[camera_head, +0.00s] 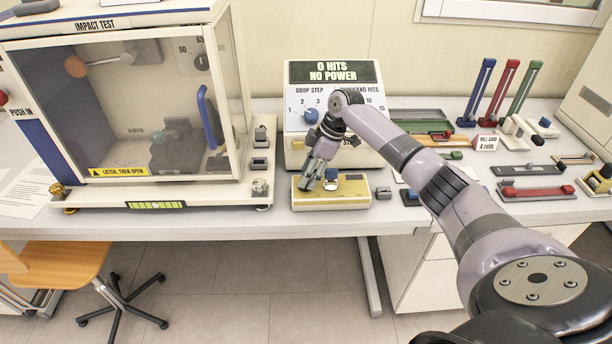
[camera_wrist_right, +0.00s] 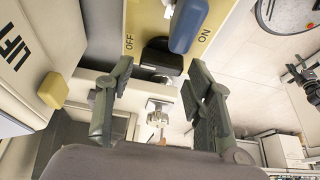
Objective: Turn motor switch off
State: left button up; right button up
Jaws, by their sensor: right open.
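The motor switch box (camera_head: 358,196) is a low yellow-topped unit on the bench below the display unit. Its blue switch handle (camera_head: 331,174) shows beside my right gripper (camera_head: 316,180). In the right wrist view the blue handle (camera_wrist_right: 188,25) rises from a black base (camera_wrist_right: 161,58) between the OFF and ON labels and leans toward the ON side. My right gripper (camera_wrist_right: 160,76) is open, with one finger toward the OFF side and one toward the ON side. Nothing is held between the fingers. Contact with the handle cannot be told. My left gripper is out of view.
The display unit (camera_head: 334,72) reads "0 HITS NO POWER" and has a blue knob (camera_head: 310,116). The impact test cabinet (camera_head: 150,120) stands at left. Coloured racks and tools, including a red rack (camera_head: 500,92), occupy the right bench. A chair (camera_head: 60,265) stands in front.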

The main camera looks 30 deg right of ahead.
jog(key=v, duration=1)
jog(key=shift+r, duration=0.2)
jog(key=shift+s+d, duration=0.1)
